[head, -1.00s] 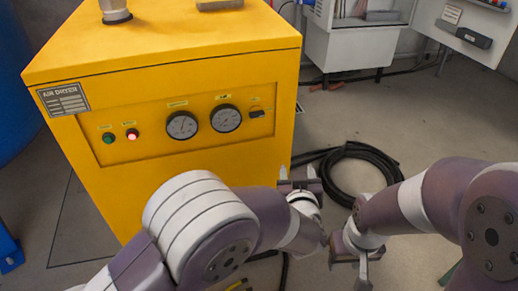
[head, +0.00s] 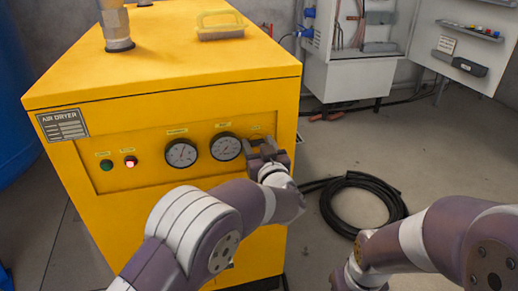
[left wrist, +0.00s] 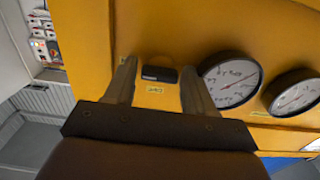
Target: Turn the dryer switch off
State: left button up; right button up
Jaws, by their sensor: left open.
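The yellow air dryer (head: 150,210) fills the left half of the head view. Its small black dryer switch (left wrist: 159,74) shows in the left wrist view above a small label, at the end of the row of gauges. My left gripper (head: 265,146) is open in front of the right end of the panel and hides the switch in the head view. In the left wrist view the fingers (left wrist: 158,66) appear on either side of the switch; contact cannot be told. My right arm is at the lower right of the head view, its fingers cut off by the bottom edge.
Two gauges (head: 225,147), a lit pale red lamp (head: 130,161) and a green button (head: 106,165) sit left of the switch. A coiled black hose (head: 390,205) lies on the floor to the right. A brush-like block (head: 220,27) lies on the dryer top. An open cabinet (head: 345,75) stands behind.

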pick_arm(q)
jog(key=c, duration=0.8)
jog(key=shift+n, duration=0.3)
jog(key=shift+f+n+b, duration=0.1)
jog(key=shift+n+b, duration=4.8)
jog(key=shift+n, duration=3.8)
